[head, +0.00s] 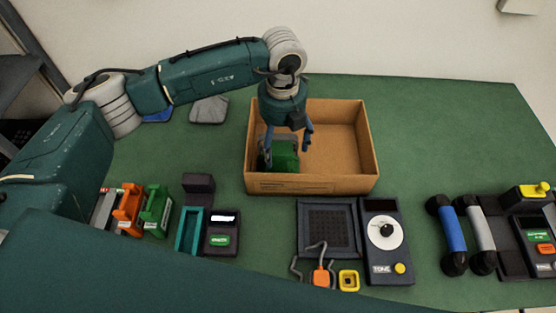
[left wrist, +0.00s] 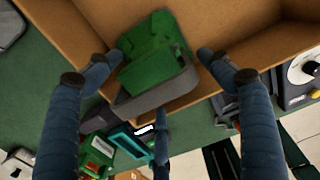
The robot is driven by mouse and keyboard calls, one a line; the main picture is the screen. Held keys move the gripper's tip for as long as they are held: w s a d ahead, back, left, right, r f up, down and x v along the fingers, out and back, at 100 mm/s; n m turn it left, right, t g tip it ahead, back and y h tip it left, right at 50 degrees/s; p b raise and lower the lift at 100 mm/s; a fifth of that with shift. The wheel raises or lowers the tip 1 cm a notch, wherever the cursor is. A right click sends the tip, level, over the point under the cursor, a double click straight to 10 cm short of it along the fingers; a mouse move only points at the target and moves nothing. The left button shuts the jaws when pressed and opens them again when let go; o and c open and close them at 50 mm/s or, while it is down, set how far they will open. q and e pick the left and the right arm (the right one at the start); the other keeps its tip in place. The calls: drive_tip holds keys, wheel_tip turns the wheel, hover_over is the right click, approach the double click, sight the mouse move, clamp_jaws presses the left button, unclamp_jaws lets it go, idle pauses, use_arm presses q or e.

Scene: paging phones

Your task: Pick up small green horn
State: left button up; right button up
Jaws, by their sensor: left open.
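A small green horn (head: 283,155) with a dark grey part sits inside the cardboard box (head: 318,185), near its left front corner. It also shows in the left wrist view (left wrist: 155,45), with its grey edge toward the bottom. My left gripper (head: 287,138) is over the box, directly above the green horn. Its blue fingers are spread in the left wrist view (left wrist: 160,75), one on each side of the horn and a third below it. The gripper is open; I cannot tell whether any finger touches the horn. My right gripper is not in view.
Orange (head: 129,209) and green (head: 157,210) pieces stand left of the box. A teal frame (head: 190,231), a dark device (head: 222,232), a dark tray (head: 327,228) and a dial unit (head: 386,242) lie in front. Handsets (head: 453,231) lie right. The green table (head: 450,130) is clear behind them.

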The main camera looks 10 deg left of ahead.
use_arm(q)
wheel_tip(320, 180, down, 4)
drive_tip(key=shift+w+a+r+p, duration=0.1)
drive_tip(key=shift+a+p, duration=0.05)
drive_tip(key=shift+p, duration=0.85)
drive_tip(key=shift+f, duration=0.6)
drive_tip(key=c, duration=1.4)
drive_tip(key=shift+r, duration=0.1)
drive_tip(key=shift+c, duration=0.2)
